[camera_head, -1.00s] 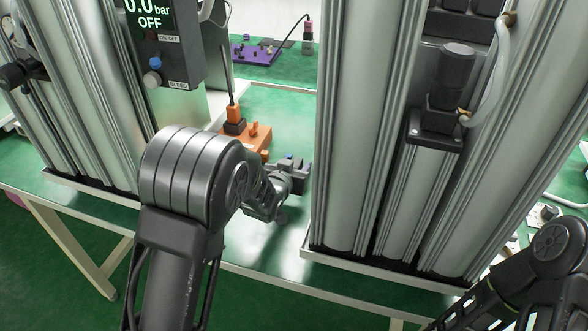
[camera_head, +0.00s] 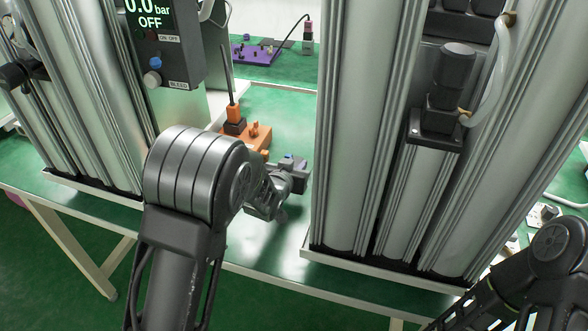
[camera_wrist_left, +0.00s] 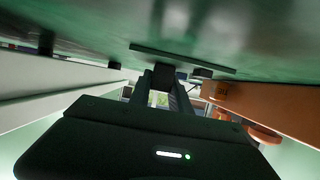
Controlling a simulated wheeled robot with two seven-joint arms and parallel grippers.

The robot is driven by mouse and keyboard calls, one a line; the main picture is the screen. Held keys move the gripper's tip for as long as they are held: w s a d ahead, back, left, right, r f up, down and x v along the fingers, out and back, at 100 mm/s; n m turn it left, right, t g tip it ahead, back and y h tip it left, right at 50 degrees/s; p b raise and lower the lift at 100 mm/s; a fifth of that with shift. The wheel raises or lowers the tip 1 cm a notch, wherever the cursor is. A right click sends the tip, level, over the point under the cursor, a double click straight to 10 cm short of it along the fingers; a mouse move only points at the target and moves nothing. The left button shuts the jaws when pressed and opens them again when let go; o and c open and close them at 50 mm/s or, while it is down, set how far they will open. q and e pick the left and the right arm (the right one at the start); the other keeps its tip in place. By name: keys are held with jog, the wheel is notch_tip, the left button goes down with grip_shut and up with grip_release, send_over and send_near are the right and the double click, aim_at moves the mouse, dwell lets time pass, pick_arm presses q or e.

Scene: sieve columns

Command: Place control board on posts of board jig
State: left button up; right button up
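A purple plate with small raised parts (camera_head: 262,52) lies on the far green table top in the head view; it may be the board jig, but I cannot tell surely. I cannot pick out the control board for certain. My left gripper (camera_head: 295,172) is low over the near table, just right of an orange fixture (camera_head: 258,143). A small blue part shows at its fingers. In the left wrist view the fingers (camera_wrist_left: 163,85) point away with a dark block at their tips; whether they grip it is unclear. My right gripper is out of view.
Tall metal columns (camera_head: 365,130) stand right of my left gripper, and more columns (camera_head: 85,90) stand at the left. The green table (camera_head: 265,240) is clear in front of the gripper.

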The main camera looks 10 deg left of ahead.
aim_at(296, 163)
pick_arm(q)
grip_shut()
jog(key=shift+r, duration=0.15)
notch_tip(296, 163, up, 10)
jog(key=shift+f+p, duration=0.1)
jog(key=shift+p, duration=0.4)
dwell(0.6)
